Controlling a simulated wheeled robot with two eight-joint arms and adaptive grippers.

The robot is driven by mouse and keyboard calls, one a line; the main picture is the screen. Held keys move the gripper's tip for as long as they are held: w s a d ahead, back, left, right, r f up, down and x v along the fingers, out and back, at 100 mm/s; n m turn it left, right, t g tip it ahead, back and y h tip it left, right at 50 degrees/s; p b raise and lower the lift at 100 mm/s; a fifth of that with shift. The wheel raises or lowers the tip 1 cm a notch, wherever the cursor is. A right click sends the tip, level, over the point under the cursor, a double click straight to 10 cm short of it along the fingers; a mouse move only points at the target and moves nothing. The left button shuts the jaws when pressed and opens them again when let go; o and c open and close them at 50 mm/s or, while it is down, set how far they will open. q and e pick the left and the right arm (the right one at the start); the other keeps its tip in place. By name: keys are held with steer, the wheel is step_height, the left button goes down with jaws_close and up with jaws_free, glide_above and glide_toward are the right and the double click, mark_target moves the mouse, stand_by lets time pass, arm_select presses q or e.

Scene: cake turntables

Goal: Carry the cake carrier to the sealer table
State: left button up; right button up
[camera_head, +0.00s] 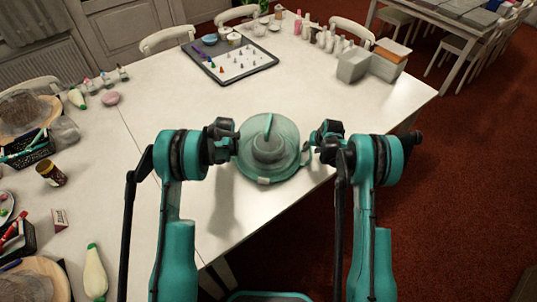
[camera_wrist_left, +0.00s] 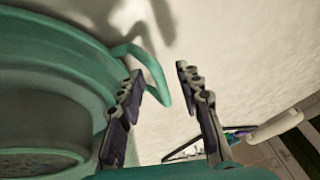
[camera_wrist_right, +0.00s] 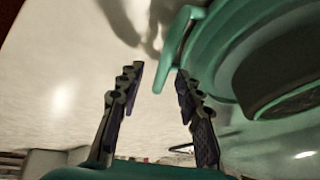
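The cake carrier (camera_head: 268,147) is a round, teal, semi-clear domed container. It sits on the white table near its front edge, between my two grippers. My left gripper (camera_head: 232,137) is at its left side, and my right gripper (camera_head: 318,140) is at its right side. In the left wrist view a teal side handle of the carrier (camera_wrist_left: 158,82) reaches in between the parted fingers (camera_wrist_left: 155,75). In the right wrist view the other handle (camera_wrist_right: 172,55) likewise lies between the parted fingertips (camera_wrist_right: 160,70). Both grippers are open. I cannot tell which table is the sealer table.
A dark tray (camera_head: 240,64) with small pieces lies at the back of the white table (camera_head: 150,100). Bottles (camera_head: 322,38) and boxes (camera_head: 370,64) stand back right. Craft items crowd the left. Red floor (camera_head: 470,170) lies open at right; another table (camera_head: 455,15) stands far right.

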arm_select(q)
steer(key=shift+w+a+f, duration=0.1)
steer(key=shift+w+f, duration=0.15)
steer(key=shift+f, duration=0.3)
arm_select(e)
steer(key=shift+w+a+f, duration=0.1)
steer(key=shift+w+f, duration=0.15)
steer(key=shift+f, duration=0.35)
arm_select(q)
jaws_close()
arm_select(e)
jaws_close()
steer(key=shift+r, duration=0.1)
